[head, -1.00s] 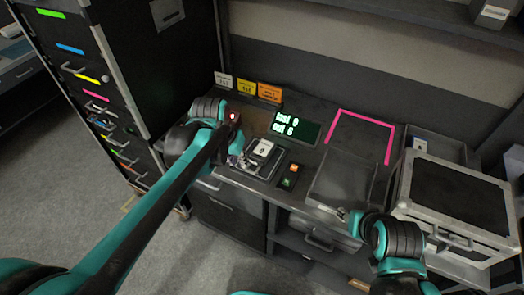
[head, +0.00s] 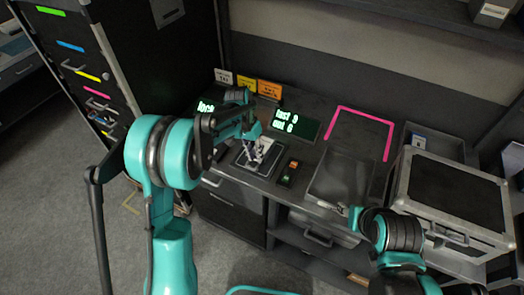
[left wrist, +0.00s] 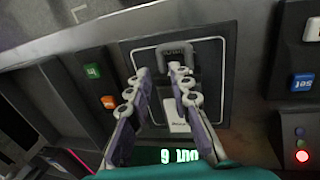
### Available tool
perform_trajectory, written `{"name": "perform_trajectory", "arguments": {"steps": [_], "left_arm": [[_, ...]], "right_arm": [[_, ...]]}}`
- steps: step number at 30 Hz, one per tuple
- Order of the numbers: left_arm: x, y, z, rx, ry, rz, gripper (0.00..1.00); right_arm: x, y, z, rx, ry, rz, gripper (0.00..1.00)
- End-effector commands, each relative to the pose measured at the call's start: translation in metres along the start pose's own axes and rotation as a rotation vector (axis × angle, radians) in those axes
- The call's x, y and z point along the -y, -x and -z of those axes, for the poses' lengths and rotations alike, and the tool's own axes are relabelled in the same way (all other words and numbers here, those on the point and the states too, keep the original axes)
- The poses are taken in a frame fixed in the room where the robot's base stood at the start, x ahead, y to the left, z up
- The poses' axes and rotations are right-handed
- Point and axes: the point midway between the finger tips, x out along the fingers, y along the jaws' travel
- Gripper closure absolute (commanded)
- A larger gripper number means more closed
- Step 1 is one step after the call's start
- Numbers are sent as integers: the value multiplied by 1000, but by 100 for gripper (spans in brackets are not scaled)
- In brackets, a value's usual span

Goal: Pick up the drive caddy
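The drive caddy, a dark piece with a white label (left wrist: 173,112) and a grey loop handle (left wrist: 176,50), lies in a pale-outlined dark bay (left wrist: 215,75) on the bench. In the head view the left gripper (head: 258,152) is over that bay and hides most of the caddy. In the left wrist view the left gripper (left wrist: 160,72) is open, its fingers apart above the caddy and their tips near the handle. Contact cannot be told. The right gripper (head: 342,210) is near the bench's front edge, too small to read.
A green-lettered display (head: 296,123) stands behind the bay. Green and orange buttons (head: 290,172) sit to its right. A pink-outlined area (head: 362,130) is clear. A dark shallow tray (head: 345,178) and a silver-edged case (head: 455,195) are at right. A drawer cabinet (head: 150,70) stands left.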

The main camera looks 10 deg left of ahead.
Motion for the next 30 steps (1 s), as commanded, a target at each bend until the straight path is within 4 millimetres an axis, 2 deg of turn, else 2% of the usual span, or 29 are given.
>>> {"name": "perform_trajectory", "arguments": {"steps": [6, 9, 14, 15, 17, 18, 30], "left_arm": [[3, -36, 1, 0, 0, 0, 80], [2, -43, 0, -1, 0, 0, 80], [2, -42, 0, -1, 1, 0, 80], [2, -42, 0, 0, 0, 0, 82], [2, -42, 0, -1, 0, 0, 98], [2, -42, 0, -1, 0, 0, 100], [2, -40, 0, -1, 0, 0, 100]], "right_arm": [[0, -13, -9, 0, 0, 0, 60], [0, -14, -10, 0, 0, 0, 60], [0, -13, -9, 0, 0, 0, 60], [0, -13, -9, 0, 0, 0, 60], [0, -13, -9, 0, 0, 0, 60], [0, -13, -9, 0, 0, 0, 60], [0, -12, -8, 0, 0, 0, 60]]}}
